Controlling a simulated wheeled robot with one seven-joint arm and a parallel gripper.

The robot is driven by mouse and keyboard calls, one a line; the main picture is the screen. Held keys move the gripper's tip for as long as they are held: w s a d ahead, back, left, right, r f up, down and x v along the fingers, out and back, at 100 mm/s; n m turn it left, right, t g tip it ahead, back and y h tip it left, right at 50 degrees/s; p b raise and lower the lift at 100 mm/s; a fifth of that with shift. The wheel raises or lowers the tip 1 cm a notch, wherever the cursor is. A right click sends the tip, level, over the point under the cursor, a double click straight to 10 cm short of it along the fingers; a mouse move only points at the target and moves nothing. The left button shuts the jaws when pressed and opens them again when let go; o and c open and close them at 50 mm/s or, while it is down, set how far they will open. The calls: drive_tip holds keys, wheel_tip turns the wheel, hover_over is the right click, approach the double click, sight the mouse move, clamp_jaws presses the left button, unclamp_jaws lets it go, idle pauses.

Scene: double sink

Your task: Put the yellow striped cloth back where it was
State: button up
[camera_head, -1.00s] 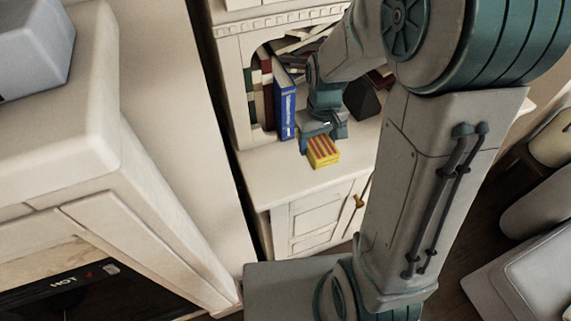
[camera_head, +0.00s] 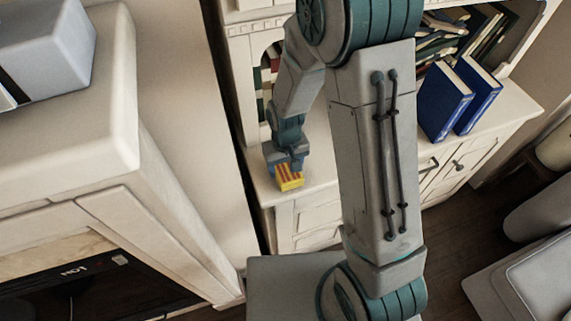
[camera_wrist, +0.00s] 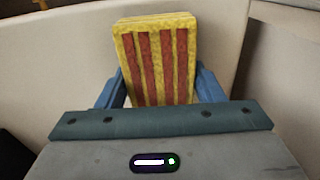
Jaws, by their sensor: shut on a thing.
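The yellow cloth with red stripes (camera_head: 289,177) is a folded block. It shows at the left front corner of the white cabinet top in the head view. In the wrist view the cloth (camera_wrist: 160,62) stands up between the two blue fingers, its striped face toward the camera. My gripper (camera_head: 283,164) is shut on it from above and behind. The wrist view also shows my gripper (camera_wrist: 160,88) with a finger at each side of the cloth. I cannot tell whether the cloth touches the cabinet top.
The white cabinet (camera_head: 316,172) has shelves of books behind my arm. Two blue books (camera_head: 445,102) stand on its top at the right. A white counter (camera_head: 72,137) with a grey box (camera_head: 45,45) is at the left, beyond a dark gap.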

sight(286, 165)
drive_tip(key=shift+f, duration=0.1)
drive_tip(key=shift+f, duration=0.15)
drive_tip(key=o, duration=0.9)
wheel_tip(286, 165, up, 12)
drive_tip(key=shift+s+d+r+m+t, duration=0.5)
drive_tip(key=shift+s+d+r+m, duration=0.05)
drive_tip(key=shift+s+d+r, duration=1.5)
drive_tip(key=shift+s+d+r+m+t, duration=0.5)
drive_tip(key=shift+s+d+r, duration=1.4)
drive_tip(key=shift+s, duration=0.2)
drive_tip(key=shift+s+d+r+m+t, duration=0.5)
drive_tip(key=shift+s+d+r+m, duration=0.05)
drive_tip(key=shift+s+d+r, duration=1.45)
